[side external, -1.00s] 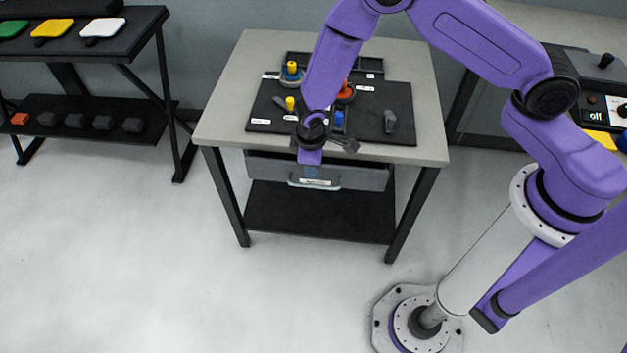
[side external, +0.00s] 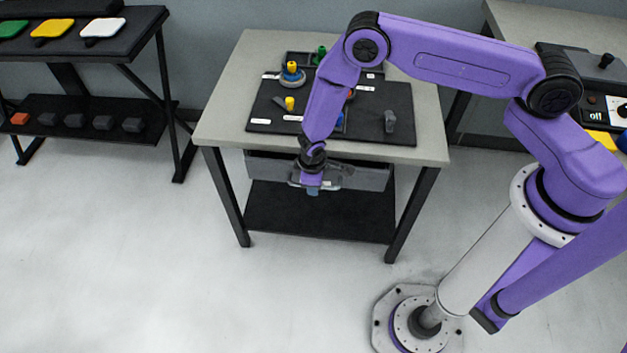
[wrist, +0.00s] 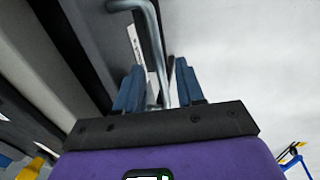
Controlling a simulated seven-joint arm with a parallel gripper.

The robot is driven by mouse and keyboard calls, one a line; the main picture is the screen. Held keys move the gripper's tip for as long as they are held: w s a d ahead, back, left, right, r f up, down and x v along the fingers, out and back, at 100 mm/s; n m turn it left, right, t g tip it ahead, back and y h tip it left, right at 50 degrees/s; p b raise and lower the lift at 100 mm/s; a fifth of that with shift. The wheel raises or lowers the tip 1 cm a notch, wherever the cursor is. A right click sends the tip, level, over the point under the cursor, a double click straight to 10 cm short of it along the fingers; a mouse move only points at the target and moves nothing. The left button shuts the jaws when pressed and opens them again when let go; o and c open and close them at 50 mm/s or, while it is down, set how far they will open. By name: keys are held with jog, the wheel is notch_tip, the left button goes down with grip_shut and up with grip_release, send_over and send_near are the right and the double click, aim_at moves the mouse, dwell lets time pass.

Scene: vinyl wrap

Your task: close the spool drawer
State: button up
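The spool drawer (side external: 368,178) is a grey drawer under the tabletop of the middle table. How far it stands out is hard to tell from the side external view. My gripper (side external: 313,191) is at its front, near the middle, and hides part of the handle. In the wrist view, the bent metal handle (wrist: 152,42) runs down between the two blue fingers of my gripper (wrist: 159,88). The fingers are apart, with gaps visible beside the bar. A white label (wrist: 135,45) shows on the drawer front beside the handle. The drawer's inside is not clearly visible.
Above the drawer, the table (side external: 222,135) carries a black mat (side external: 365,110) with several small coloured parts. A dark lower shelf (side external: 320,215) lies below the drawer. The floor in front is clear. A black rack (side external: 140,40) stands at left.

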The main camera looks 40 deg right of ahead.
jog(key=shift+c, duration=0.3)
grip_shut()
jog(key=shift+w+d, duration=1.55)
jog(key=shift+d, duration=0.05)
jog(key=shift+o, duration=0.3)
grip_release()
jog(key=shift+w, duration=0.1)
jog(key=shift+r, duration=0.1)
